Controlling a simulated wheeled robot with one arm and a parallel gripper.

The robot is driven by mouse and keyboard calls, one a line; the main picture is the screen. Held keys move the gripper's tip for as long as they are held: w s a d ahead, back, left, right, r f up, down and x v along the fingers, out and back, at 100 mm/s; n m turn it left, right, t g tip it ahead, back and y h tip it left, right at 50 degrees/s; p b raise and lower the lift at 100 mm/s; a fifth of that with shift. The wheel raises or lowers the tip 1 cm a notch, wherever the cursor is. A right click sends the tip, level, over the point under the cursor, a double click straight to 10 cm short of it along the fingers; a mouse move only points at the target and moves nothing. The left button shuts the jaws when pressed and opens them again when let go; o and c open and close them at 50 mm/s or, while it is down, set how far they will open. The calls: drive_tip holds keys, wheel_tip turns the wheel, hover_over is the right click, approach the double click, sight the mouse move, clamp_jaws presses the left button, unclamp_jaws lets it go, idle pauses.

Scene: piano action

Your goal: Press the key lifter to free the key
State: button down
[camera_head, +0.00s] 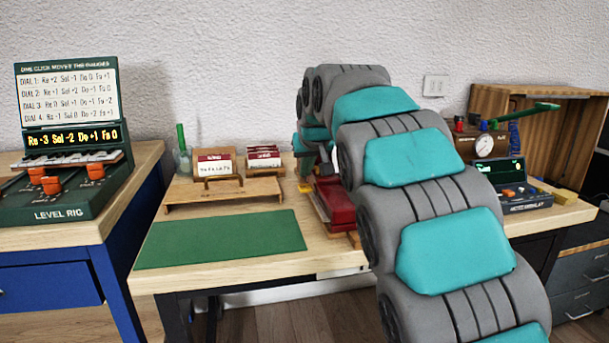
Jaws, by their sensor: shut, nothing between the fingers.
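My arm reaches from the lower right over the middle table and bends down at its far end. My gripper (304,172) shows only in small part there, pointing down with its fingers together and nothing seen between them. It is just behind and left of a dark red block (337,203) on a wooden base, partly hidden by my arm. I cannot make out the key lifter or the key for certain.
A green mat (222,239) lies on the front left of the table. Behind it are a low wooden stand (224,193) and card holders (214,165). A gauge box (484,146) and a small console (513,197) stand right of my arm. The level rig (62,205) is on the left bench.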

drive_tip(key=b+v, duration=0.1)
drive_tip(key=v, duration=0.9)
drive_tip(key=shift+r, duration=0.5)
drive_tip(key=shift+w, duration=0.15)
